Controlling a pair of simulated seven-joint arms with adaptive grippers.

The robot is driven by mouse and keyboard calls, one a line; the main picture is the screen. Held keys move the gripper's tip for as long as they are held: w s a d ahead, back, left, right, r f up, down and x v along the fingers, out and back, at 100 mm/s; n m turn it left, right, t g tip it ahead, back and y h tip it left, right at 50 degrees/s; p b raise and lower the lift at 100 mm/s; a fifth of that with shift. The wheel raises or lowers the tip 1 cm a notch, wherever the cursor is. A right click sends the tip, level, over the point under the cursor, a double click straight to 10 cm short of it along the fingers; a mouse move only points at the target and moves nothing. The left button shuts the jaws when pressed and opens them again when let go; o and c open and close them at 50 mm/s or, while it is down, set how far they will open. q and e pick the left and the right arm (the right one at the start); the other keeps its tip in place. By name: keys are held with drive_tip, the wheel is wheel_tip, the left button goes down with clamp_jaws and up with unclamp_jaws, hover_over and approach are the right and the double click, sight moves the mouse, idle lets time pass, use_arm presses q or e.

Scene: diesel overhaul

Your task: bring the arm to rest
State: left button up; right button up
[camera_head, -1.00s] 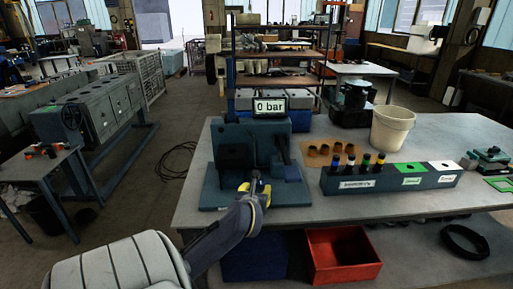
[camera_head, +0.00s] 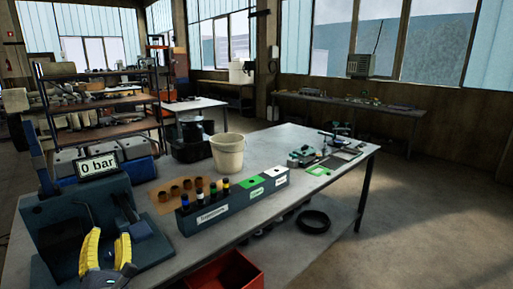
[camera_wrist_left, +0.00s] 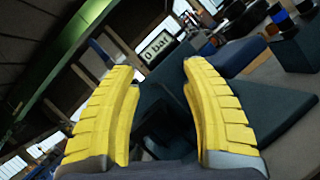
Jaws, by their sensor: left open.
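My left gripper (camera_head: 106,252) shows at the lower left of the head view, in front of the dark green test stand (camera_head: 80,212). Its two yellow ribbed fingers are spread apart with nothing between them. In the left wrist view the open fingers (camera_wrist_left: 161,105) frame the stand, and its display (camera_wrist_left: 158,48) reads 0 bar. The same display (camera_head: 98,166) tops the stand in the head view. I cannot tell whether the gripper touches the stand. My right gripper is not in view.
A red bin (camera_head: 228,272) sits below the front edge. The floor at right is clear.

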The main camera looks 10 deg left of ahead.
use_arm(q)
drive_tip(key=s+d+m+t+h, duration=0.1)
drive_tip(key=d+m+t+h, duration=0.5)
drive_tip(key=d+m+h, duration=1.1)
drive_tip(key=s+d+f+m+g+h, duration=0.25)
drive_tip(key=d+f+m+g, duration=0.55)
drive_tip(key=d+f+m, duration=0.75)
drive_tip(key=s+a+f+m+g+y, duration=0.5)
drive_tip(key=a+f+m+y, duration=0.15)
drive_tip(key=f, duration=0.45)
drive_tip(key=s+a+f+m+g+y, duration=0.3)
drive_tip(key=s+a+f+g+y, duration=0.15)
drive_tip(key=s+a, duration=0.4)
drive_tip(key=s+d+f+g+h, duration=0.1)
drive_tip(key=s+d+f, duration=0.15)
drive_tip(key=f, duration=1.35)
drive_tip(key=s+d+f+g+h, duration=0.1)
drive_tip(key=d+f+g+h, duration=0.15)
drive_tip(key=f, duration=1.45)
drive_tip(key=s+f+n+g, duration=0.2)
drive_tip(key=s+f+n, duration=0.1)
drive_tip(key=s+f, duration=1.5)
drive_tip(key=s, duration=0.2)
drive_tip(key=shift+s+d+f+n, duration=0.2)
drive_tip(key=shift+s+f+n, duration=0.1)
